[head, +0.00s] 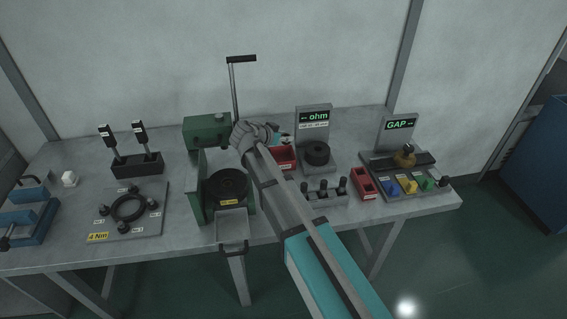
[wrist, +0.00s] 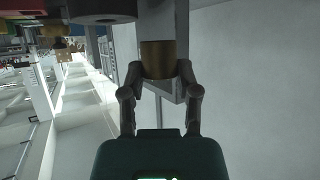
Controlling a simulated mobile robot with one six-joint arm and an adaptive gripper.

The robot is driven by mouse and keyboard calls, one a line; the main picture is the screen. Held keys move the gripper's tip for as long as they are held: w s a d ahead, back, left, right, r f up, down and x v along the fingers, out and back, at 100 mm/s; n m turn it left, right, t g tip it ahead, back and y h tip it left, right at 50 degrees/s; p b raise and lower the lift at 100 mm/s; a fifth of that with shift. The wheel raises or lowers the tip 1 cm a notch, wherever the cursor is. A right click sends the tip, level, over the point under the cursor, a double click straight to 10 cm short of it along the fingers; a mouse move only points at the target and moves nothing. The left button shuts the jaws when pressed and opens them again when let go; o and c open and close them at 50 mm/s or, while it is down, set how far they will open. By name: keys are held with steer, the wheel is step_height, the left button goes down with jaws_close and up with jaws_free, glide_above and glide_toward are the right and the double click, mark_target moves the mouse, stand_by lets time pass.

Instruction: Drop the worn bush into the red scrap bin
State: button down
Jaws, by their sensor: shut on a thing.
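My gripper (wrist: 160,72) is shut on a bronze-brown cylinder, the worn bush (wrist: 158,58), in the wrist view. A finger lies on each side of it, and grey parts show around and beyond it. In the head view my wrist is beside the green press (head: 207,130), and my fingers and the bush are hidden there. One red bin (head: 284,157) stands just right of my wrist, partly behind my arm. A second red bin (head: 363,183) stands further right, near the gauge tray. I cannot tell from the pictures which is for scrap.
The press has a tall lever (head: 233,90) and a round black bed (head: 228,186). A grey chute (head: 233,228) hangs at the table's front. An ohm meter (head: 314,125) and a rack of dark pegs (head: 325,196) stand right of my arm. A GAP gauge (head: 398,130) is far right.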

mark_target(284, 149)
steer(key=shift+w+a+f, duration=0.1)
steer(key=shift+w+f, duration=0.05)
steer(key=shift+w, duration=0.35)
steer(key=shift+f, duration=0.15)
steer(key=shift+f+b, duration=2.8)
steer(key=shift+b, duration=0.25)
steer(key=shift+c, duration=1.3)
jaws_free()
steer(key=shift+s+r, duration=0.1)
steer(key=shift+s, duration=0.1)
